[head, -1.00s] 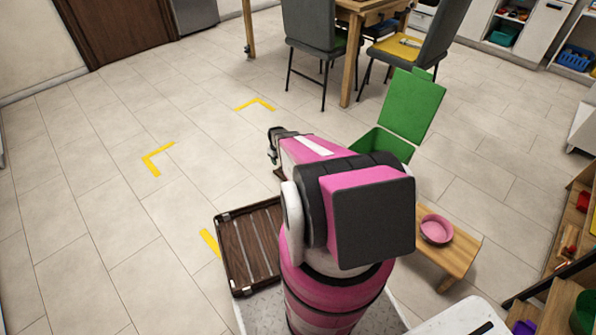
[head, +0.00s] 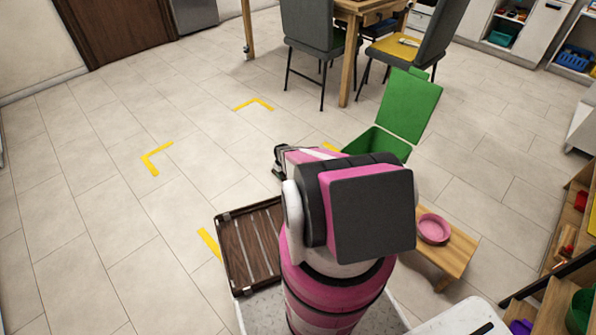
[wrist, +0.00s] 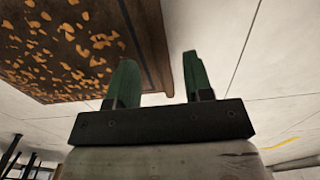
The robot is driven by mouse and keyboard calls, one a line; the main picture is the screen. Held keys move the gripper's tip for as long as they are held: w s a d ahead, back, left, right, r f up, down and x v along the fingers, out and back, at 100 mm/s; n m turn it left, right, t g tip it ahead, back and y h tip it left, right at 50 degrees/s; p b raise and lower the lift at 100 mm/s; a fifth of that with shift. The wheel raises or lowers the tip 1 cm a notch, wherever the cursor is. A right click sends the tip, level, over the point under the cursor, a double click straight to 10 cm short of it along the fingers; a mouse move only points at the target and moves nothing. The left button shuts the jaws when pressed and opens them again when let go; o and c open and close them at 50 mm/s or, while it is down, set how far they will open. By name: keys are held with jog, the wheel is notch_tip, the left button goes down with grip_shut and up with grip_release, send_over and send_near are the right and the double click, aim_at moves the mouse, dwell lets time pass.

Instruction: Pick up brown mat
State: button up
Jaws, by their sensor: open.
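The brown mat (wrist: 60,45) with orange-tan spots fills the upper left of the wrist view. Its plain dark border (wrist: 150,40) runs down between my two fingers in the picture. My gripper (wrist: 160,82) is open, with green fingers standing apart, the left one overlapping the mat and the right one over pale floor. I cannot tell how far the fingertips are from the mat or whether they touch it. In the head view my gripper (head: 279,160) is partly hidden by my pink arm, and I cannot make out the mat there.
A green open-lidded box (head: 408,105) stands right of my gripper. A low wooden bench (head: 455,258) with a pink bowl (head: 434,229) is at right. A slatted brown tray (head: 235,258) lies at lower left. Chairs (head: 312,35) are behind; the left floor is clear.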

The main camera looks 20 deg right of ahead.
notch_tip(320, 180, down, 4)
jog(key=shift+r, duration=0.15)
grip_shut()
jog(key=shift+r, duration=0.15)
